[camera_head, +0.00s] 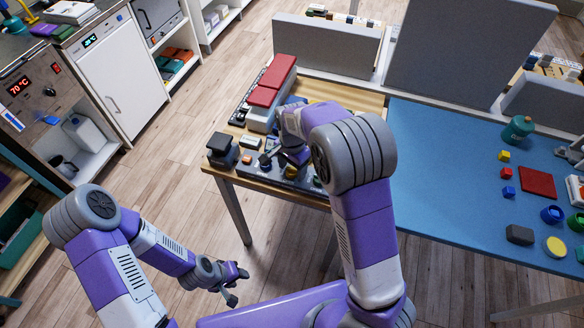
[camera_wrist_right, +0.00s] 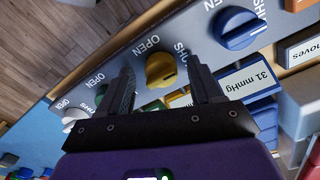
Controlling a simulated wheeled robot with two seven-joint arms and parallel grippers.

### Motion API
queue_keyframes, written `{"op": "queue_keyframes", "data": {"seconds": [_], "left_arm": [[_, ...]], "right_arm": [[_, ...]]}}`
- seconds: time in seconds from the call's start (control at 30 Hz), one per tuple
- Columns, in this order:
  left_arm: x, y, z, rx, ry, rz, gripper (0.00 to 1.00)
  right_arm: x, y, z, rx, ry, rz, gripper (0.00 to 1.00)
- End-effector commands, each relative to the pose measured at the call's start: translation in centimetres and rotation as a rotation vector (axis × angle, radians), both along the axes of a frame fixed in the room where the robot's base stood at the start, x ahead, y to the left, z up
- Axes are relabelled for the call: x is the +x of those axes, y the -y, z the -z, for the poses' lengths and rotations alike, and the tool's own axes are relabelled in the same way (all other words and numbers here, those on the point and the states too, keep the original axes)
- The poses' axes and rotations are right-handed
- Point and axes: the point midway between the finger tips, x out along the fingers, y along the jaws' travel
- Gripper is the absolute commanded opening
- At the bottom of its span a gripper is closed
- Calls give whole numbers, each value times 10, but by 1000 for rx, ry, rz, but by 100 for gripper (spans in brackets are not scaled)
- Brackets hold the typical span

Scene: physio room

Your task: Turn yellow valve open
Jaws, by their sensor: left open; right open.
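The yellow valve (camera_wrist_right: 160,69) is a round knob on a grey-blue panel (camera_wrist_right: 196,38) in the right wrist view, with the printed words OPEN and SHUT beside it. My right gripper (camera_wrist_right: 162,76) is open, its two dark fingers on either side of the knob; I cannot tell whether they touch it. In the head view my right gripper (camera_head: 288,161) is over the panel on the wooden table, and my arm hides much of it. My left gripper (camera_head: 232,283) is open and empty above the floor, away from the table.
A display reading 31 mmHg (camera_wrist_right: 249,79) is close to the right finger. A black block (camera_head: 222,150) and a red-topped case (camera_head: 270,88) stand on the table. A blue-topped table (camera_head: 440,190) adjoins at right.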

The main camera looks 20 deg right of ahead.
Motion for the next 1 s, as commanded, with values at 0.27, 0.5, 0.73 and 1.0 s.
{"op": "queue_keyframes", "data": {"seconds": [0.27, 0.5, 0.73, 1.0], "left_arm": [[0, 0, 0, 0, 0, 0, 43], [0, 0, 0, 0, 0, 0, 43], [0, 0, -1, 0, 0, 0, 43], [0, 0, -8, 0, 0, 0, 43]], "right_arm": [[0, 0, 0, 0, 0, 0, 56], [0, 0, 0, 0, 0, 0, 19], [0, 0, 0, 0, 0, -7, 9], [0, 0, -1, 0, -1, -101, 9]]}}
